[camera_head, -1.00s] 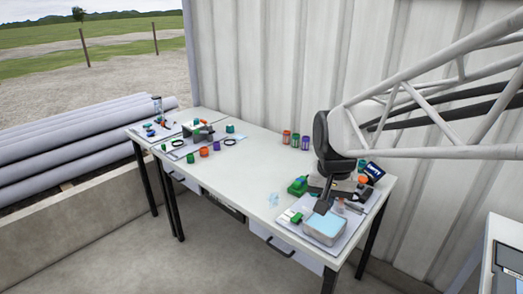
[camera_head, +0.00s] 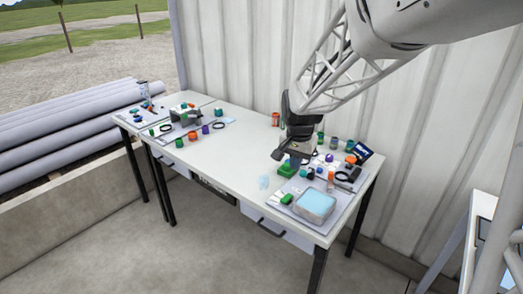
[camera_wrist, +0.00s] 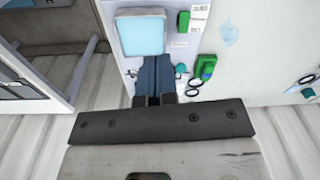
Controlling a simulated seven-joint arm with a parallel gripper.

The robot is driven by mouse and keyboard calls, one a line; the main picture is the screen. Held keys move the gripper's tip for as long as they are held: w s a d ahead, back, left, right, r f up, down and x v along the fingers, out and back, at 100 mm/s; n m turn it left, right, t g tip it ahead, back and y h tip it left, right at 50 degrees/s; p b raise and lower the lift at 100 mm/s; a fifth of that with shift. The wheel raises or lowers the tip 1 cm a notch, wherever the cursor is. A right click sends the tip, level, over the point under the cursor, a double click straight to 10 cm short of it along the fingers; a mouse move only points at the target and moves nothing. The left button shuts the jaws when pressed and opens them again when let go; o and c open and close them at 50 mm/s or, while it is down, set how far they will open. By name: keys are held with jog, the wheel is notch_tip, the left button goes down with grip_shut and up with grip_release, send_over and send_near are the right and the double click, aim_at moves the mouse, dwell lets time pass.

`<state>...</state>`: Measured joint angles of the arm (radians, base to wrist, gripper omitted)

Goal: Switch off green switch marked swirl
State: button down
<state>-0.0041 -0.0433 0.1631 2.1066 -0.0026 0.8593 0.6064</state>
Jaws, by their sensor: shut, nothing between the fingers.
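Two green things could be the switch. A larger green block (camera_head: 288,171) stands at the left back of the right-hand mat, and a smaller green piece (camera_head: 287,198) lies on the mat near the light-blue tub. The wrist view also shows the larger block (camera_wrist: 205,67), with a dark part on it, and the smaller piece (camera_wrist: 183,22). No swirl mark can be read on either. My gripper (camera_head: 293,162) is shut and empty, close to the larger block in the head view. In the wrist view its fingers (camera_wrist: 154,77) point between the tub and the green things, apart from both.
The light-blue tub (camera_head: 315,207) sits at the mat's front. Several small parts, a black ring and a dark display (camera_head: 362,152) crowd the mat's back. A red canister (camera_head: 276,119) stands near the wall. The middle of the white table (camera_head: 225,155) is clear.

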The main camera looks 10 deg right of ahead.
jog(key=m, duration=0.2)
send_over(285, 200)
notch_tip(285, 200, down, 7)
jog(key=shift+f+g, duration=0.15)
jog(key=shift+g, duration=0.15)
jog(key=shift+f, duration=0.1)
notch_tip(285, 200, down, 14)
jog(key=shift+r, duration=0.1)
dwell(0.7)
dwell(0.5)
